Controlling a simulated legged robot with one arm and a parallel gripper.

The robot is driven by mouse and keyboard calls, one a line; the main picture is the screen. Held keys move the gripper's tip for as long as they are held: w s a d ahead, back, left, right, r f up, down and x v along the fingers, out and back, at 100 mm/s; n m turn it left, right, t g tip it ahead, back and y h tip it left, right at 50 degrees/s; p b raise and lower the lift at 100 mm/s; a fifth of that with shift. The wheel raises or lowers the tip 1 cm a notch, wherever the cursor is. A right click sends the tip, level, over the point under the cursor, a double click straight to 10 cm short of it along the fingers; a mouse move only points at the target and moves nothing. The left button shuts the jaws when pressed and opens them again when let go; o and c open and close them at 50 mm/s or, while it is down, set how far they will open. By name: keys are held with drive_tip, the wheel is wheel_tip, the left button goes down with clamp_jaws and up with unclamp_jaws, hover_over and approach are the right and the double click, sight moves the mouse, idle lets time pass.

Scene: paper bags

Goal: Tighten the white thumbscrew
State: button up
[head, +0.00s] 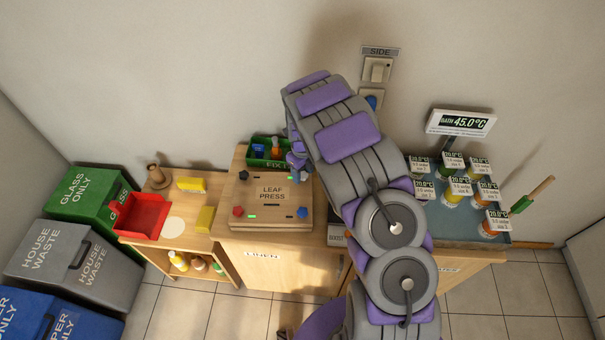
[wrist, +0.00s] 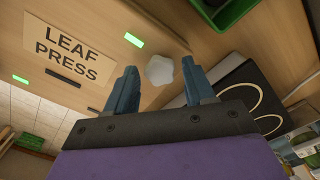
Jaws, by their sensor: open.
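The leaf press (head: 262,203) is a wooden box with a printed label, on the cabinet in the head view. The white thumbscrew (wrist: 159,70) is a lobed knob on the press board (wrist: 105,28) in the wrist view. My gripper (wrist: 158,66) is open, with one blue-grey finger on each side of the thumbscrew; I cannot tell whether they touch it. In the head view my gripper (head: 297,159) is over the press's back right corner, and I cannot make out the white thumbscrew there. A blue knob (head: 243,175), a red knob (head: 238,211) and a dark knob (head: 302,212) sit at other corners.
A green crate (head: 258,163) with small items stands close behind the press. A red tray (head: 150,213) and yellow blocks are to the left. Labelled jars stand on a blue-grey surface (head: 445,225) to the right. A black panel with rings (wrist: 258,98) lies beside the press.

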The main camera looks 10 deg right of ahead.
sight(303, 175)
drive_tip(key=shift+r+p, duration=0.7)
drive_tip(key=shift+r, duration=2.2)
wheel_tip(303, 175, up, 17)
drive_tip(key=p, duration=0.2)
drive_tip(key=s+d+r+n, duration=0.2)
drive_tip(key=s+r+n, duration=0.45)
drive_tip(key=s, duration=0.45)
drive_tip(key=s+a+n+g+b, duration=0.1)
drive_tip(key=s+a+n, duration=0.1)
drive_tip(key=s+n, duration=2.1)
drive_tip(key=s, duration=0.8)
drive_tip(key=shift+f+g+b, duration=0.2)
drive_tip(key=shift+g+b, duration=0.2)
